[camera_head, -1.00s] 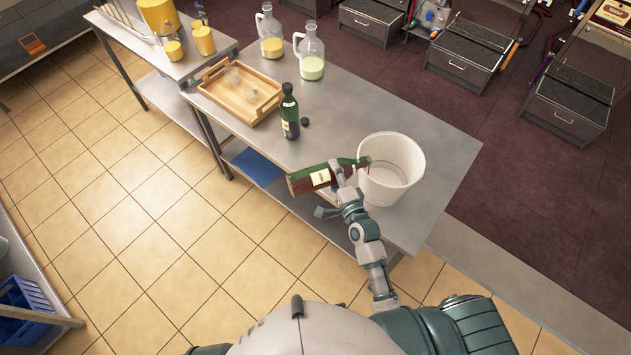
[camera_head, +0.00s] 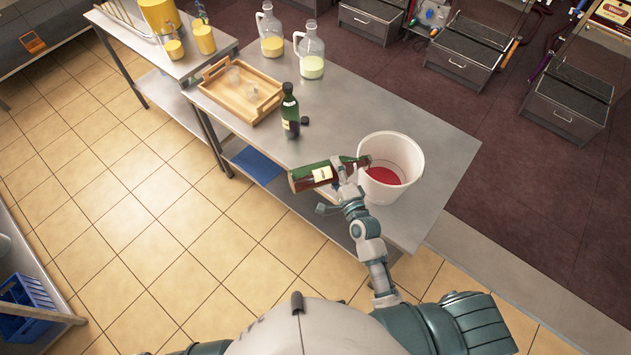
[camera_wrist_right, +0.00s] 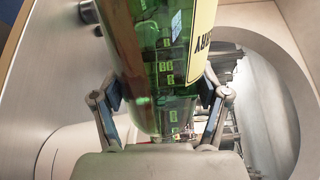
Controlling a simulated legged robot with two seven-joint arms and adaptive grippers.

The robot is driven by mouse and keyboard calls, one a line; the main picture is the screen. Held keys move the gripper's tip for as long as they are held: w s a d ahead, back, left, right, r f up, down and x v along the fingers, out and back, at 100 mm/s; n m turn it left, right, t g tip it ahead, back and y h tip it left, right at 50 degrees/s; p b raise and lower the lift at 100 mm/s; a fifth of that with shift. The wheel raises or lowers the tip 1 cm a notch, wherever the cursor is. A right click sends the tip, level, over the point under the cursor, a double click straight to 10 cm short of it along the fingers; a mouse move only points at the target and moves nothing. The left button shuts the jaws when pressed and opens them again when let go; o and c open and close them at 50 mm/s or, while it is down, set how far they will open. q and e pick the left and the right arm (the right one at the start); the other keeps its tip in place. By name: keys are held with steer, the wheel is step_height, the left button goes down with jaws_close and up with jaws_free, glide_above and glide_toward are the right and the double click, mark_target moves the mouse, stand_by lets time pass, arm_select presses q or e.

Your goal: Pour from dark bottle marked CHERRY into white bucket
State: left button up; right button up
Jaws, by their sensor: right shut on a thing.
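The dark bottle (camera_head: 313,177) lies nearly level in the head view, its neck over the rim of the white bucket (camera_head: 405,150). Red liquid (camera_head: 384,175) covers part of the bucket's bottom. My right gripper (camera_head: 346,178) is shut on this bottle. In the right wrist view the fingers (camera_wrist_right: 160,105) clasp the green glass bottle (camera_wrist_right: 150,45) from both sides, and a yellow label (camera_wrist_right: 203,40) on it shows letters ending in "RY". My left gripper is not in view.
Another green bottle (camera_head: 290,112) stands upright on the metal table (camera_head: 330,118), a dark cap (camera_head: 304,121) beside it. A wooden tray (camera_head: 214,99) and two glass jugs (camera_head: 311,66) (camera_head: 270,45) stand farther back. The table's right end beyond the bucket is clear.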

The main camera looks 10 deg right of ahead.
steer(key=shift+a+r+p, duration=0.2)
steer(key=shift+r+p, duration=0.1)
steer(key=shift+r, duration=0.1)
steer(key=shift+d+r+m, duration=0.15)
steer(key=shift+m, duration=0.15)
steer(key=shift+d, duration=0.15)
